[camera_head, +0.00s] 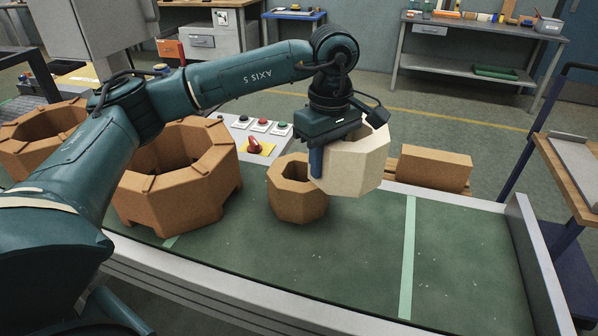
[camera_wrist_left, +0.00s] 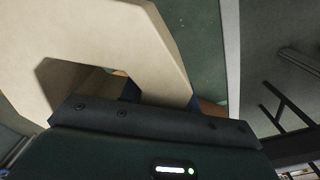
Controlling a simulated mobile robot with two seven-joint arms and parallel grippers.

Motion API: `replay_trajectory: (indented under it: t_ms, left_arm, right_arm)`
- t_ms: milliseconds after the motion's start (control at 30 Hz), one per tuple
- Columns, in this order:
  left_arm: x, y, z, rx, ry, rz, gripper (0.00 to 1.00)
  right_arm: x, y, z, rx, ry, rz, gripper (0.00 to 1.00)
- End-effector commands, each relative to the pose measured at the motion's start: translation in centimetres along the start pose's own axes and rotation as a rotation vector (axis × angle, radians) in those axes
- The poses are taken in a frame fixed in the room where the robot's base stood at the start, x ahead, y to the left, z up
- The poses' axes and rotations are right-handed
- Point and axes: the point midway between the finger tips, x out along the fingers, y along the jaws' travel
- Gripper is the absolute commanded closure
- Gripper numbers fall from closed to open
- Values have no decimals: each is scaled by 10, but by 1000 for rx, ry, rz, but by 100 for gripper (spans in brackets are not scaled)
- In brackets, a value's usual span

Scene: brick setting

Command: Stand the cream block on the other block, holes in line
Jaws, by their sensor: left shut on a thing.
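The cream block (camera_head: 357,165) is a chunky many-sided piece. My left gripper (camera_head: 318,162) is shut on its wall, with one blue finger showing on the near left side. The other block (camera_head: 297,200) is a smaller orange-brown many-sided block with an open hole on top, standing on the green bench top. The cream block is up and to the right of it in the head view and covers part of its right edge; the exact gap is unclear. In the left wrist view the cream block (camera_wrist_left: 95,40) fills the upper left, part of its opening showing. My right gripper is out of view.
A large orange-brown ring block (camera_head: 175,185) stands left of the smaller block, with another (camera_head: 40,140) farther left. A rectangular brick (camera_head: 435,168) lies behind on the right. A control panel (camera_head: 258,135) with buttons sits at the back. The green bench top (camera_head: 460,250) is clear at right.

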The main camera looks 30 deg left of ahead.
Motion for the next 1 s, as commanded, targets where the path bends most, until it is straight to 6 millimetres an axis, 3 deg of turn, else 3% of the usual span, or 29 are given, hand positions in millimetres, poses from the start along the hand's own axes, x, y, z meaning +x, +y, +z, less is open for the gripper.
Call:
replay_trajectory:
  t_ms: [33,200,400,1000]
  left_arm:
    - [-15,0,-17,-111,0,13,100]
    - [-43,-10,-56,-417,-1,11,100]
    - [-58,-17,-77,-597,-2,6,100]
    - [5,-19,-80,-622,0,3,100]
  right_arm:
    - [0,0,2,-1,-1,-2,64]
    - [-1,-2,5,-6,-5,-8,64]
    - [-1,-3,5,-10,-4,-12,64]
    - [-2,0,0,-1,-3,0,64]
